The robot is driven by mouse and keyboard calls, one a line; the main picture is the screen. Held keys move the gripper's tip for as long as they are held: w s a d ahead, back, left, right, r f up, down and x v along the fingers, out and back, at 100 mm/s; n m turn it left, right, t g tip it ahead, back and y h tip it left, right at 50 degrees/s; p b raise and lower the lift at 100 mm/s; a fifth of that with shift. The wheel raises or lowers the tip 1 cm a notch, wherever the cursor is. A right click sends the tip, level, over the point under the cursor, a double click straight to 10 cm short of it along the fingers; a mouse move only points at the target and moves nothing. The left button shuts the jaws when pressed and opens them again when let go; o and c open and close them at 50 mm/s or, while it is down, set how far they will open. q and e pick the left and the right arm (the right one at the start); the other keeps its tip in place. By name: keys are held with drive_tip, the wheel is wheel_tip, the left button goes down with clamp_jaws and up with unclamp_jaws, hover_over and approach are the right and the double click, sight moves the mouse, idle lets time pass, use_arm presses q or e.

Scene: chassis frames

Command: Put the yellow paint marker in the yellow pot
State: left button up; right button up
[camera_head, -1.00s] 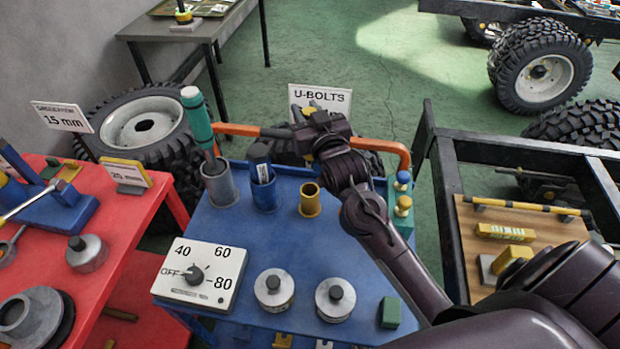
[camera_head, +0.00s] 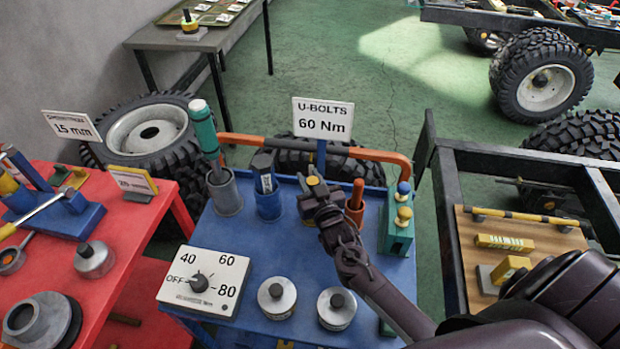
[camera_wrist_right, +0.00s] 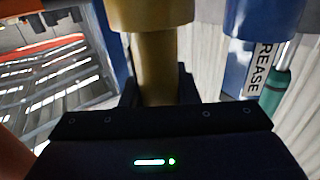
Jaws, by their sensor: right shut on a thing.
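My right gripper (camera_head: 318,192) is shut on the yellow paint marker, whose yellow top (camera_head: 313,181) shows above the jaws. The gripper is right at the yellow pot (camera_head: 306,208), hiding much of it. In the right wrist view the marker (camera_wrist_right: 158,75) stands between the fingers, and its far end meets the rim of a wider yellow cylinder, seemingly the pot (camera_wrist_right: 150,12). The marker looks lined up with the pot; I cannot tell how deep it sits. My left gripper is not in view.
Close on the right is an orange pot with an orange marker (camera_head: 356,195). A U-bolts sign (camera_head: 322,118) stands behind.

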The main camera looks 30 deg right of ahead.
drive_tip(key=shift+f, duration=0.2)
drive_tip(key=o, duration=1)
drive_tip(key=shift+c, duration=0.2)
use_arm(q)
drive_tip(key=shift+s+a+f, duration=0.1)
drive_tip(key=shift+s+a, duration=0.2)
use_arm(e)
drive_tip(key=shift+r, duration=0.1)
drive_tip(key=shift+r, duration=0.2)
use_arm(q)
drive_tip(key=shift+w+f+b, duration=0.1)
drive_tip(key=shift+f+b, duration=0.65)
drive_tip(key=shift+b, duration=0.1)
use_arm(e)
drive_tip(key=s+a, duration=0.1)
drive_tip(key=s, duration=0.6)
drive_tip(key=shift+s, duration=0.3)
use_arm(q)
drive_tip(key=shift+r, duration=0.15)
